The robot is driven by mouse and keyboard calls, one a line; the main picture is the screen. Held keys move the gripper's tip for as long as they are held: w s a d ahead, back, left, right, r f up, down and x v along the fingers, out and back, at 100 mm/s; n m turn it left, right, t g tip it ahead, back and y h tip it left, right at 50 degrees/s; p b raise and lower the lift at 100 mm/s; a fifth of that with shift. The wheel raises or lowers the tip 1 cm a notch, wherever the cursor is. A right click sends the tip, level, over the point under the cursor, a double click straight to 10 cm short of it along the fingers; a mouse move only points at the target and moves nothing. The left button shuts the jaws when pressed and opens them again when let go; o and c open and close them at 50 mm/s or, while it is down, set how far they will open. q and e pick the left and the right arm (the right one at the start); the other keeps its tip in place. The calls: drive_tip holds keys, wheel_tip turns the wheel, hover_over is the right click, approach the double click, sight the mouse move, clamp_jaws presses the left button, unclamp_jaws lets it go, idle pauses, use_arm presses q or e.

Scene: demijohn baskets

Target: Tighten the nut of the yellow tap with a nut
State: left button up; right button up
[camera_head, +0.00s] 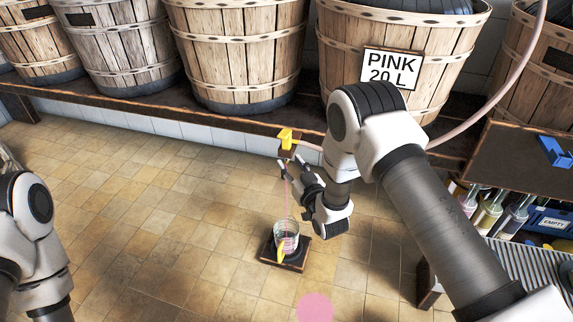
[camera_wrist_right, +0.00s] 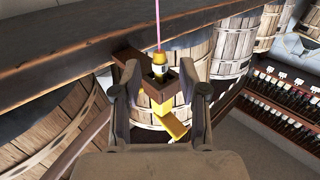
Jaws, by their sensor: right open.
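The yellow tap (camera_head: 286,138) sits on a small brown wooden block at the shelf edge, with a pink hose behind it. In the right wrist view, the tap's yellow lever (camera_wrist_right: 174,124) and its yellow round end (camera_wrist_right: 160,64) show with the brown block between them. I cannot clearly tell which part is the nut. My right gripper (camera_head: 300,172) is just below the tap; in the wrist view its fingers (camera_wrist_right: 160,76) stand open on both sides of the round end. A thin pink stream (camera_wrist_right: 159,25) leaves this end. My left gripper is out of view.
A clear jug (camera_head: 289,230) with a yellow handle stands under the stream on a dark stand (camera_head: 296,264). A pink puddle (camera_head: 314,308) lies on the tiled floor. Wooden tubs (camera_head: 235,55) line the shelf (camera_head: 180,110). Bottles and a blue crate are at right; floor at left is clear.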

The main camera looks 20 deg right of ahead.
sight(287, 160)
drive_tip(key=w, duration=0.3)
drive_tip(key=shift+w+a+b, duration=0.2)
drive_tip(key=shift+w+b, duration=0.05)
drive_tip(key=shift+b, duration=0.15)
clamp_jaws()
drive_tip(key=m+h+p, duration=0.1)
drive_tip(key=h, duration=0.1)
drive_tip(key=shift+a+r+m+h+p, duration=0.15)
drive_tip(key=shift+r+m+h+p, duration=0.05)
drive_tip(key=shift+m+h+p, duration=0.2)
drive_tip(key=shift+m+h, duration=0.4)
drive_tip(key=shift+h, duration=0.2)
drive_tip(key=shift+f+m+h+p, duration=0.15)
drive_tip(key=shift+m+h+p, duration=0.2)
drive_tip(key=shift+m+h, duration=0.55)
